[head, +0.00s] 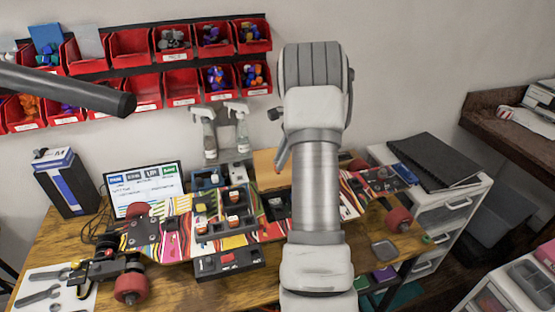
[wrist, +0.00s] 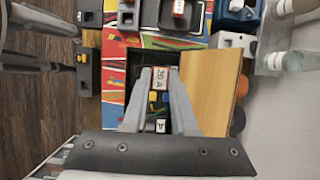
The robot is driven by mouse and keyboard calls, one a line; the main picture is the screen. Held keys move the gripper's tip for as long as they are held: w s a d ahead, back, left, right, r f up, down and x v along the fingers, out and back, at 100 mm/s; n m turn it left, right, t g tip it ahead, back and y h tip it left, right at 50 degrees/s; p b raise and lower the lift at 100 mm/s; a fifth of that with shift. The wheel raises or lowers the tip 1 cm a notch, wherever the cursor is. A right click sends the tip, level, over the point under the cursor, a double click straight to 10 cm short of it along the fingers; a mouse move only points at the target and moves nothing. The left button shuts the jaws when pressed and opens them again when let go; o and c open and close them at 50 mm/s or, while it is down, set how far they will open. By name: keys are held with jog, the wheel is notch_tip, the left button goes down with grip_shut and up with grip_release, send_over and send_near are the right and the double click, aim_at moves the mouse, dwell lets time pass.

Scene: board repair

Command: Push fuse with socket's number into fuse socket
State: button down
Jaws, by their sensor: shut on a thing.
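In the wrist view my gripper (wrist: 160,76) points down into a dark square opening (wrist: 138,60) in the colourful skateboard deck. Its fingers are shut on a small fuse (wrist: 160,72) with a white label that appears to read 20 A. Blue and yellow parts (wrist: 157,100) and a small white label with an A (wrist: 161,125) show between the fingers. The socket under the fuse is hidden, so I cannot tell whether the fuse touches it or sits in it. In the head view my arm hides the gripper and fuse.
A wooden panel (wrist: 205,85) lies beside the opening. In the head view a dark tray with fuses (head: 200,226) stands on the skateboard (head: 172,232), left of my arm. A monitor (head: 145,186) and spray bottles (head: 209,140) stand behind.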

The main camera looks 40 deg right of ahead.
dwell(0.3)
jog(key=shift+f+b, duration=3.8)
jog(key=shift+f, duration=3.65)
jog(key=shift+f+b, duration=0.55)
jog(key=shift+f, duration=1.15)
